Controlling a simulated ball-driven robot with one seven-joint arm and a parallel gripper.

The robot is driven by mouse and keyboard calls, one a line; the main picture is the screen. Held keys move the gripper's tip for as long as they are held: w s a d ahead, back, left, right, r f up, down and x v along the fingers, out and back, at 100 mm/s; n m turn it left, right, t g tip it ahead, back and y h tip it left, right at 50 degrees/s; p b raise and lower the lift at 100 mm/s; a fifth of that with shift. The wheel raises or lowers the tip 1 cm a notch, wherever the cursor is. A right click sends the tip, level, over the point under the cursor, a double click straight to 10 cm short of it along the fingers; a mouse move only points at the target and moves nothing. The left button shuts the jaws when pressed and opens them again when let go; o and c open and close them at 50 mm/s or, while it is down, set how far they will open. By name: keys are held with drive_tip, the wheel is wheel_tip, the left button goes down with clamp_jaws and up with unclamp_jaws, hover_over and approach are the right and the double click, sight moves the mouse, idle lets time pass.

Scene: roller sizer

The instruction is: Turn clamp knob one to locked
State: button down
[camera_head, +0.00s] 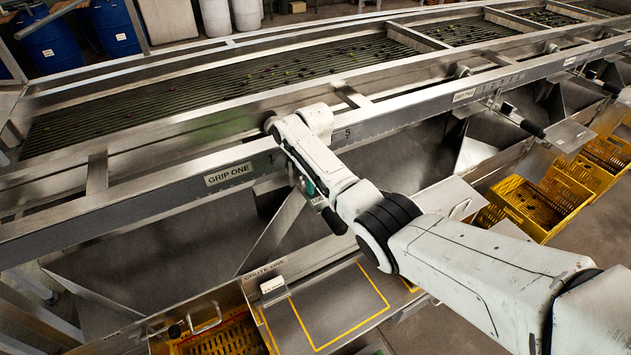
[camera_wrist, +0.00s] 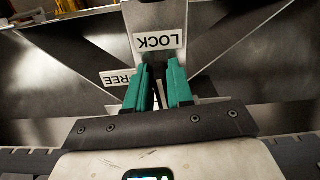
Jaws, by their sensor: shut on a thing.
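The GRIP ONE plate (camera_head: 228,174) is on the front rail of the sizer in the head view. My gripper (camera_head: 310,187) is just right of it, against the rail, partly hidden by my own arm. A black-ended handle (camera_head: 335,222) sticks out just below the gripper. In the wrist view the green fingers of my gripper (camera_wrist: 158,88) are shut on clamp knob one, which is mostly hidden between them. An upside-down LOCK label (camera_wrist: 158,42) lies straight beyond the fingertips. A FREE label (camera_wrist: 120,79) is to the left, partly covered by the left finger.
The metal rail runs diagonally across the head view. Below it are steel chutes, a CHUTE ONE shelf (camera_head: 350,318) with yellow markings, and yellow crates (camera_head: 545,205) at the right. Another black-handled lever (camera_head: 527,125) hangs further along the rail. Blue barrels (camera_head: 50,42) stand behind.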

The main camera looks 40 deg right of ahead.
drive_tip(key=shift+w+r+m, duration=0.1)
drive_tip(key=shift+m, duration=0.5)
drive_tip(key=c, duration=1.1)
unclamp_jaws()
drive_tip(key=shift+a, duration=0.1)
wheel_tip(320, 180, up, 11)
drive_tip(key=shift+f, duration=0.15)
